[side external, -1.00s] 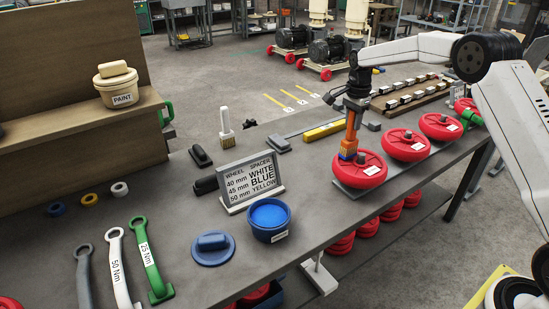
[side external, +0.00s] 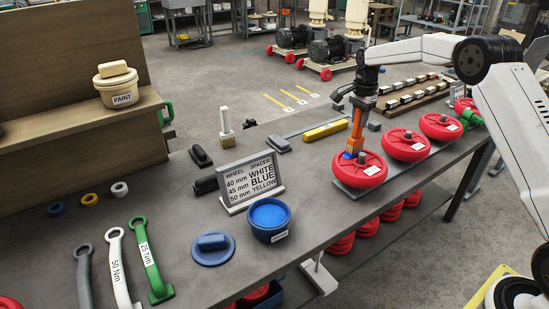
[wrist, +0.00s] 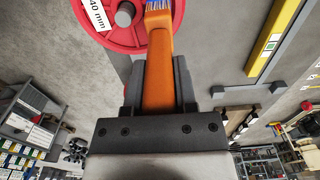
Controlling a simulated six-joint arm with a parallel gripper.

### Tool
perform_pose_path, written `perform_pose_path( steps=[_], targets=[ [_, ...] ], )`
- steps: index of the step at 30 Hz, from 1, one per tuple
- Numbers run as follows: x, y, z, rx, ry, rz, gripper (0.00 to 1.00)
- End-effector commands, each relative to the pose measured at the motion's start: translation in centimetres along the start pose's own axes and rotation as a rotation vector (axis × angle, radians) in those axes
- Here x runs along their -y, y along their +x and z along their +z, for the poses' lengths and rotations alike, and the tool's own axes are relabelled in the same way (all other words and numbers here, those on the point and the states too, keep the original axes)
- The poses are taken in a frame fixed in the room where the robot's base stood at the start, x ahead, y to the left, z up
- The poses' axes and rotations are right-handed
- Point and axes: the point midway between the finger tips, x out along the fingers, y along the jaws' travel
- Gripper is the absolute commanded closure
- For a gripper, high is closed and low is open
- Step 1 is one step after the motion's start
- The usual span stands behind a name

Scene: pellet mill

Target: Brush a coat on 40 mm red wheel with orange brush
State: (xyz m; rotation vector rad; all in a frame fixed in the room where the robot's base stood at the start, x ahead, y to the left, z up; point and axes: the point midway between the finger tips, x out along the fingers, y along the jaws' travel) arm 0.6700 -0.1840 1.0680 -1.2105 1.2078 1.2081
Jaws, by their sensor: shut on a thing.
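My gripper (side external: 364,101) is shut on the orange brush (side external: 357,128), which points down with its bristles at the nearest red wheel (side external: 360,177). The bristle tips look blue and are at the wheel's upper face, left of its grey hub; I cannot tell how firmly they touch. In the wrist view my gripper (wrist: 160,85) grips the orange handle (wrist: 158,65), and the bristles overlap the edge of the red wheel (wrist: 128,38), whose label reads 40 mm. An open pot of blue paint (side external: 271,236) stands on the bench, its blue lid (side external: 212,250) beside it.
More red wheels (side external: 405,147) stand in a row to the right. Wrenches (side external: 152,262) lie at front left.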

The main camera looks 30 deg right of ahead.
Motion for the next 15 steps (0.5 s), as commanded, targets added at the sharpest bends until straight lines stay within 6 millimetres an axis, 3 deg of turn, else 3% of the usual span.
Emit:
perform_pose_path(
  steps=[15],
  targets=[
    [-0.92,0.08,0.06,0.001,0.0,0.004,1.0]
  ],
)
